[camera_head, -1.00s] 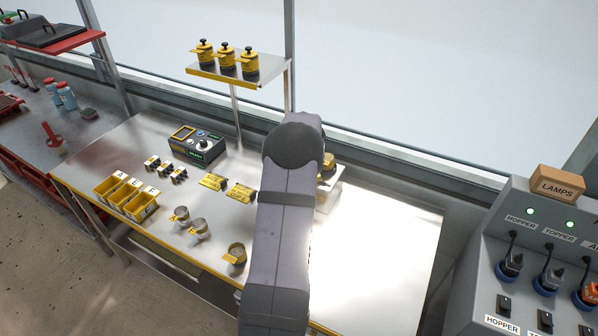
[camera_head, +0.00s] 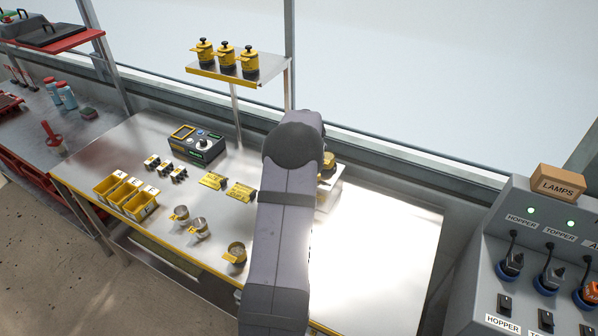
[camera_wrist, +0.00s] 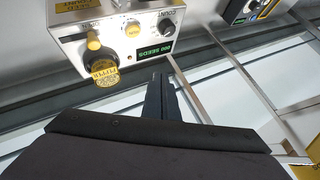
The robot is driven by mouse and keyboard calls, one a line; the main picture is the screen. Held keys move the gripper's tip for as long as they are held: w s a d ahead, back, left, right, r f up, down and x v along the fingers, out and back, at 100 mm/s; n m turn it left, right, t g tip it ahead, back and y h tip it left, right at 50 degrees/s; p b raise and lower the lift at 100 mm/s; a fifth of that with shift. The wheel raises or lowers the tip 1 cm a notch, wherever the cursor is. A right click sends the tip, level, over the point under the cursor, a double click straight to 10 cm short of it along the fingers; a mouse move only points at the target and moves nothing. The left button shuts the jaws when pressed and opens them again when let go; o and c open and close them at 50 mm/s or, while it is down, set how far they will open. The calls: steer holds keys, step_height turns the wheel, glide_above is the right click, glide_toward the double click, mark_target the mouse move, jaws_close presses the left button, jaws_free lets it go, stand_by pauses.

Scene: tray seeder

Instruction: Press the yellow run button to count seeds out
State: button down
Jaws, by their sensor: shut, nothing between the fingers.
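The seed counter (camera_wrist: 150,52), a white box, fills the upper left of the wrist view. Its front has a round yellow button (camera_wrist: 133,30), a black knob marked COUNT and a green display reading 000 SEEDS. A yellow part labelled PEPPER (camera_wrist: 103,67) sticks out beside the button. My gripper (camera_wrist: 158,78) is shut and empty. Its tips appear just below the counter's front edge in the picture, apart from the button. In the head view my arm covers the gripper and most of the white counter (camera_head: 327,196), so the button is hidden there.
A dark control box (camera_head: 196,145) stands at the back of the bench. Yellow bins (camera_head: 126,197), small metal cups and yellow labels lie left of my arm. A shelf post rises behind. The bench is clear to the right, before a grey switch panel (camera_head: 520,240).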

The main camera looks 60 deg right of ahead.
step_height(320, 180, down, 7)
steer(key=b, duration=0.5)
steer(key=shift+r, duration=0.15)
steer(key=shift+f+b, duration=0.85)
steer(key=shift+b, duration=0.2)
steer(key=shift+f+b, duration=1)
steer(key=shift+b, duration=0.25)
stand_by(1.8)
steer(key=shift+r, duration=0.1)
stand_by(0.3)
steer(key=shift+r+p, duration=0.75)
steer(key=shift+r, duration=0.1)
steer(key=shift+r, duration=0.1)
steer(key=shift+r+p, duration=2)
steer(key=shift+r, duration=0.4)
